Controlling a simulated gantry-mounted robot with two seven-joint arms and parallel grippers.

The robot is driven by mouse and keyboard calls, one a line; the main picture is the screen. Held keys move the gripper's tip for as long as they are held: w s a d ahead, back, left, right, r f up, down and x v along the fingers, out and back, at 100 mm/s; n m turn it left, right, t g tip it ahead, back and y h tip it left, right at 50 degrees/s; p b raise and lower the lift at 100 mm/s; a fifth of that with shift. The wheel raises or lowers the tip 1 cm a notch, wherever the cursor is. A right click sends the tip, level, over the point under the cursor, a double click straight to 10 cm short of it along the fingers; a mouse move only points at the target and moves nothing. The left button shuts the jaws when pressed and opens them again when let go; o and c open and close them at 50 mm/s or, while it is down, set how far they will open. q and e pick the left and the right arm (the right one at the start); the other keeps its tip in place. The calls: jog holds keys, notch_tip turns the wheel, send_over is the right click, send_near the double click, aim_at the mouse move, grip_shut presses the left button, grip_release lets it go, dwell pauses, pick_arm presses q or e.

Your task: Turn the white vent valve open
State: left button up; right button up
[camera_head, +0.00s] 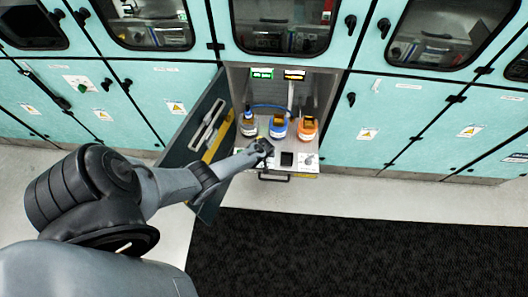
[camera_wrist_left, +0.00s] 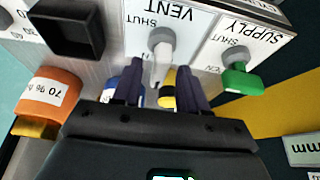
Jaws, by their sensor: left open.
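The white vent valve (camera_wrist_left: 161,42) sits on the light panel under the label VENT in the left wrist view, which shows the lettering upside down. Its pale handle points down the picture, toward my gripper. My left gripper (camera_wrist_left: 158,68) is open, with one dark finger on each side of the handle in the picture; I cannot tell whether they touch it. In the head view my left gripper (camera_head: 262,149) is at the front panel of the open cabinet and hides the vent valve. My right gripper is out of view.
The green supply valve (camera_wrist_left: 241,79) is right of the vent valve in the wrist view. An orange-capped bottle (camera_head: 306,128) and a blue-capped bottle (camera_head: 278,127) stand behind the panel. The open dark door (camera_head: 205,130) is on the left. A black mat (camera_head: 350,255) covers the floor.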

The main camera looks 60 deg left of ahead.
pick_arm(q)
jog(key=p+v, duration=0.4)
jog(key=v, duration=0.6)
jog(key=shift+s, duration=0.15)
